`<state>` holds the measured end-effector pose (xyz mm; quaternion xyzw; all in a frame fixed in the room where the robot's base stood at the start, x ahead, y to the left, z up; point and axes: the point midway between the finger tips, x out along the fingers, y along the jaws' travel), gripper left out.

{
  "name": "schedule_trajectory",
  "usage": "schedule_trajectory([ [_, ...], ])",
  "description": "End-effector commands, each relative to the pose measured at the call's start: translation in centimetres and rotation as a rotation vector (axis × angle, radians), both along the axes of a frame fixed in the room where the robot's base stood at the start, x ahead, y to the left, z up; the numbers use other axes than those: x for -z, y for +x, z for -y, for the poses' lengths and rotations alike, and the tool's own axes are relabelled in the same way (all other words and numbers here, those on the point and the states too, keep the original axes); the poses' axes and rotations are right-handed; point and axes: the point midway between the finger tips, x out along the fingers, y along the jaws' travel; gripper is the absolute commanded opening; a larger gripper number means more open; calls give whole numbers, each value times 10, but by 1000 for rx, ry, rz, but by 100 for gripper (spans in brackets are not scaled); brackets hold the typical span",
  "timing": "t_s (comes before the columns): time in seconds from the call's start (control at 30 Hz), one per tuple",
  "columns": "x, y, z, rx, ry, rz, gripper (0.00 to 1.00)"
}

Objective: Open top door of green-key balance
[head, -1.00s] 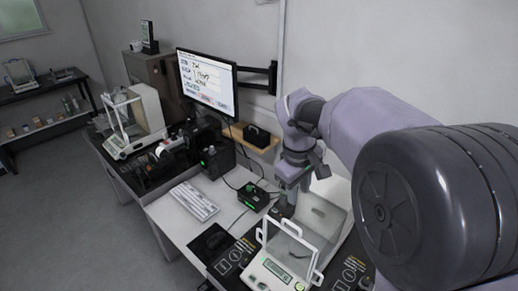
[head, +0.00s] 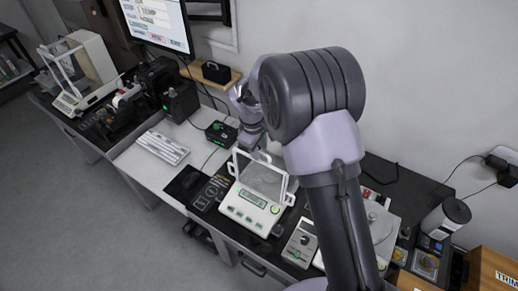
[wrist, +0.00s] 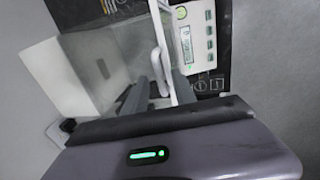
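The green-key balance (head: 247,208) stands on the dark bench in the head view, with a glass draft shield behind its display. In the wrist view its front panel with green keys (wrist: 200,42) is at the upper right. A white handle (wrist: 158,62) of the shield shows at the wrist view's centre. My gripper (wrist: 160,82) has its two dark fingers apart, one on each side of this handle; whether they touch it is unclear.
Another balance (head: 75,75) stands at the far left. A small black box with a green top (head: 221,132) and a keyboard (head: 162,147) lie left of the green-key balance. A grey device (head: 300,242) stands close on its right. The wall is close behind.

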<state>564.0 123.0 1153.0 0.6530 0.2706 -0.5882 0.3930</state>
Motion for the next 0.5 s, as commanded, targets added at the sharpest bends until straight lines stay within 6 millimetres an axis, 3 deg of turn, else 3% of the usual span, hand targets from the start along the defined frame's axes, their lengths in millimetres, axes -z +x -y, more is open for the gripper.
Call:
schedule_trajectory([
  [0.27,2,0,0,1,0,0,32],
  [0.43,2,0,0,1,0,0,0],
  [0.5,2,0,0,1,0,0,0],
])
